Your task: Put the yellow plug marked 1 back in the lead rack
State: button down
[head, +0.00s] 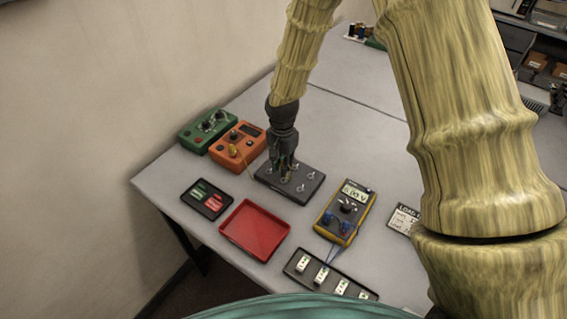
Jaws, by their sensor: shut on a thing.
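My gripper (286,171) points down over a dark grey board (309,190) with several light round posts. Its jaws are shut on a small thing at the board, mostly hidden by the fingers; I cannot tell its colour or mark. A yellow plug (233,150) stands on the orange instrument box (246,142), left of my gripper. A thin yellow lead runs from it toward the board. No number is readable on it. I cannot tell which thing is the lead rack.
A green box (193,144) stands behind the orange one. A red tray (240,243), a dark tray with green and red labels (190,205), a yellow meter (330,226) with blue plugs, and a black tray of white blocks (296,276) lie in front. Small coloured items (358,32) stand far back.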

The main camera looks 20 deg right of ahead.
aim_at(284, 180)
jog(key=shift+s+f, duration=0.1)
jog(key=shift+f, duration=0.3)
jog(key=shift+s+f+b, duration=0.25)
jog(key=shift+s+b, duration=0.3)
jog(key=shift+s, duration=0.05)
jog(key=shift+s+r, duration=0.15)
jog(key=shift+s, duration=0.5)
jog(key=shift+w+f, duration=0.7)
jog(key=shift+w, duration=0.2)
jog(key=shift+s+r, duration=0.35)
jog(key=shift+s, duration=0.15)
jog(key=shift+w+f, duration=0.2)
jog(key=shift+w, duration=0.2)
jog(key=shift+s+r, duration=0.1)
jog(key=shift+s, duration=0.15)
jog(key=shift+f, duration=0.6)
